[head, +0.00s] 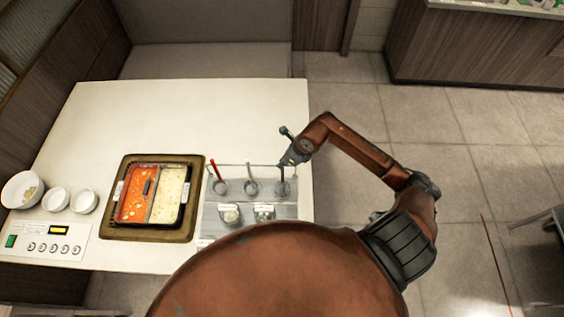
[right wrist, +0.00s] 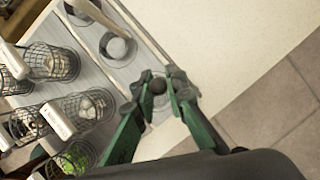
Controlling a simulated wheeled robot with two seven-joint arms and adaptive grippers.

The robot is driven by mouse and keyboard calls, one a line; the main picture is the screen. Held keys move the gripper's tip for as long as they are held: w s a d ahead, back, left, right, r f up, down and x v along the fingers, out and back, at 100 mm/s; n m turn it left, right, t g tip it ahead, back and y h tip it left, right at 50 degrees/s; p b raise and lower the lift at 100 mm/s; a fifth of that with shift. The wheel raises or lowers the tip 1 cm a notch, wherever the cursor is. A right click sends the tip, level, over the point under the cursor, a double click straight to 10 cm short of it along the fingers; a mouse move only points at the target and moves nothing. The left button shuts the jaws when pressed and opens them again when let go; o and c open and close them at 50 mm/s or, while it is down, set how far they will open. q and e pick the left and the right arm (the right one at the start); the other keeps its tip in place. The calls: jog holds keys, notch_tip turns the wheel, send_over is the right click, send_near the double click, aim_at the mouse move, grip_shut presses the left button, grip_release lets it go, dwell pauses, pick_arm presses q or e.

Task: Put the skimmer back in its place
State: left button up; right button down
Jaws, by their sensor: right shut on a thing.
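My right gripper (head: 287,160) is at the right edge of the white table, above the grey well panel (head: 228,213). It is shut on the dark handle of the skimmer (head: 282,177), which stands roughly upright over the rightmost well. In the right wrist view, the handle's round dark end (right wrist: 158,86) sits between the green fingertips (right wrist: 160,92). The skimmer's lower end is hard to make out, and I cannot tell how deep it is in the well. My left gripper is not in view.
A red-handled tool (head: 213,170) and a pale-handled tool (head: 250,172) stand in the wells to the left. Wire baskets (right wrist: 49,62) are in front. A two-part hotpot (head: 150,197), white bowls (head: 22,190) and a control panel (head: 45,242) are further left. The table's back is clear.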

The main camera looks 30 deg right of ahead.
jog(key=shift+f, duration=0.1)
jog(key=c, duration=1.9)
grip_release()
jog(key=shift+o, duration=0.5)
jog(key=o, duration=0.7)
jog(key=shift+r+p, duration=3.05)
jog(key=shift+r, duration=2.55)
jog(key=shift+s, duration=0.1)
jog(key=shift+a+f, duration=0.1)
jog(key=shift+f, duration=0.05)
